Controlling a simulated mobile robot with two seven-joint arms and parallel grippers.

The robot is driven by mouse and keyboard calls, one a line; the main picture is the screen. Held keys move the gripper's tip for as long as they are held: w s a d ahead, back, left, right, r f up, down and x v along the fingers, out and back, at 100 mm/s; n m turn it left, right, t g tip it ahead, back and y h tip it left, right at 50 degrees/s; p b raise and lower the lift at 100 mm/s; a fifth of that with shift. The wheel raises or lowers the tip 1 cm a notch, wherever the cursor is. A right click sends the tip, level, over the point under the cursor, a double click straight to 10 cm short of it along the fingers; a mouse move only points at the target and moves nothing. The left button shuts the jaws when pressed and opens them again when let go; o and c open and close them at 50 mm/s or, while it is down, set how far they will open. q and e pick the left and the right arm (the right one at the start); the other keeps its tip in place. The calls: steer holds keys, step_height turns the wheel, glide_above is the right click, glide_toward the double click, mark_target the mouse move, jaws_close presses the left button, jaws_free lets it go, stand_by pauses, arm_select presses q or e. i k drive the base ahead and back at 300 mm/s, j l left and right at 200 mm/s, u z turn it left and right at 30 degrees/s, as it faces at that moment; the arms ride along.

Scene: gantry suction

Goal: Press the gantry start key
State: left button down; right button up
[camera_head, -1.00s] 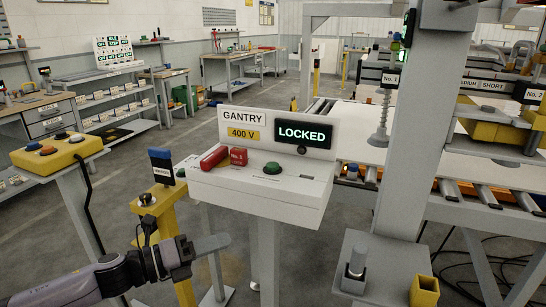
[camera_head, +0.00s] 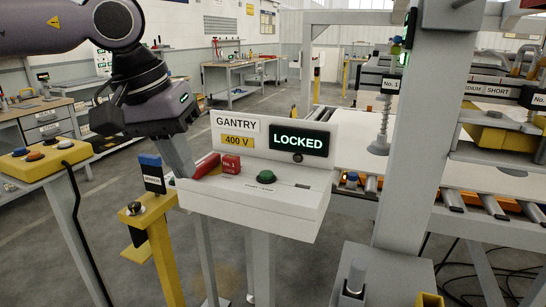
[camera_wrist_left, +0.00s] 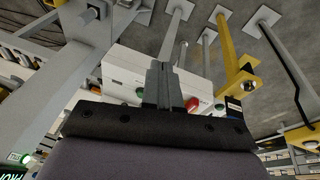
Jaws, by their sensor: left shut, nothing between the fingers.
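The white gantry console (camera_head: 250,205) stands on a post in the middle of the head view. A green button (camera_head: 265,176) sits on its top, right of a red cylinder (camera_head: 207,165) and a red block marked No. 1 (camera_head: 231,163). Its upright panel (camera_head: 228,139) reads GANTRY, and a display (camera_head: 298,139) reads LOCKED. My left gripper (camera_head: 186,174) is shut and empty, pointing down by the console's left end. In the left wrist view its shut fingers (camera_wrist_left: 163,82) lie between the green button (camera_wrist_left: 139,92) and a red part (camera_wrist_left: 192,103). My right gripper is out of view.
A yellow post with a blue-topped tag (camera_head: 151,168) stands close left of the console. A yellow button box (camera_head: 42,157) is farther left. A thick grey gantry column (camera_head: 412,150) rises on the right, by a roller conveyor (camera_head: 452,195).

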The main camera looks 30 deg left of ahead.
mark_target(265, 175)
steer(key=i, duration=0.85)
